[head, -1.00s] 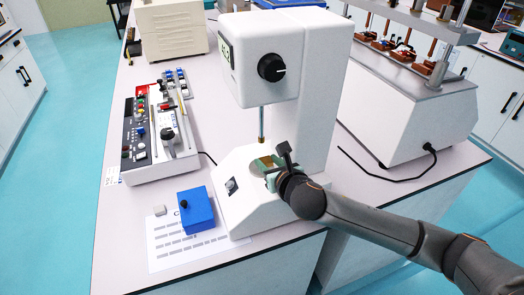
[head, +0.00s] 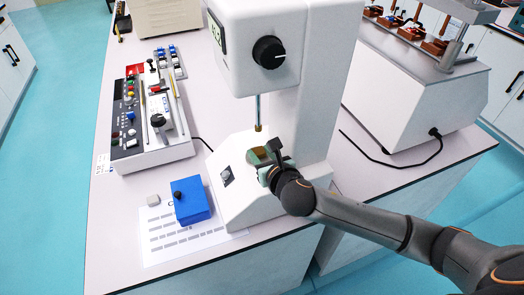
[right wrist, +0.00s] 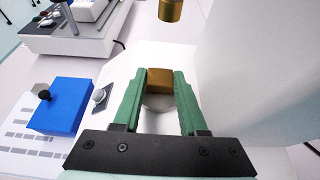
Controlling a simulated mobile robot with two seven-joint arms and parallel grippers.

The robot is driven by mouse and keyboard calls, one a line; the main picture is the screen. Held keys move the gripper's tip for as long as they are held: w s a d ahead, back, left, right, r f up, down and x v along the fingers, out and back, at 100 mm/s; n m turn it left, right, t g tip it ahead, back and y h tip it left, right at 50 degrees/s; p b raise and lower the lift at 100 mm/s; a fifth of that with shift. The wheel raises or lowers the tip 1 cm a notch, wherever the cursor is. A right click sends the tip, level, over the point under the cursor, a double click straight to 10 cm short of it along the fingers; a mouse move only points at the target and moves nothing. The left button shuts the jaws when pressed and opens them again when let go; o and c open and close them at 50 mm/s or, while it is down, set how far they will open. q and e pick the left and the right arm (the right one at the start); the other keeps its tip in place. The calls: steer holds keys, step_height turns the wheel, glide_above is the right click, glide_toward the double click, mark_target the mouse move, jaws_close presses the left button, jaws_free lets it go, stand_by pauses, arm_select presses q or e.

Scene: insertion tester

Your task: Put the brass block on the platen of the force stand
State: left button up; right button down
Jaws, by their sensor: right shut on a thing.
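The brass block (right wrist: 159,81) is between the green fingers of my right gripper (right wrist: 159,88), which is shut on it. In the right wrist view the round pale platen (right wrist: 160,101) shows just below and in front of the block; I cannot tell whether the block touches it. The force stand (head: 318,90) is white, with a dial and a vertical brass-tipped rod (head: 258,115) above the platen. The rod's brass end also shows in the right wrist view (right wrist: 171,10), above and beyond the block. In the head view my right gripper (head: 265,160) is over the stand's base. My left gripper is out of view.
A blue box with a black knob (head: 193,200) stands on a printed sheet (head: 190,240) left of the stand, with a small grey block (head: 153,200). A control panel device (head: 150,115) is farther back. A white press machine (head: 415,90) with a black cable stands right.

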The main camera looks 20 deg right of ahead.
steer(key=shift+c, duration=2.2)
jaws_free()
steer(key=shift+f, duration=0.15)
steer(key=v, duration=1.2)
steer(key=shift+r, duration=0.2)
steer(key=shift+d, duration=0.1)
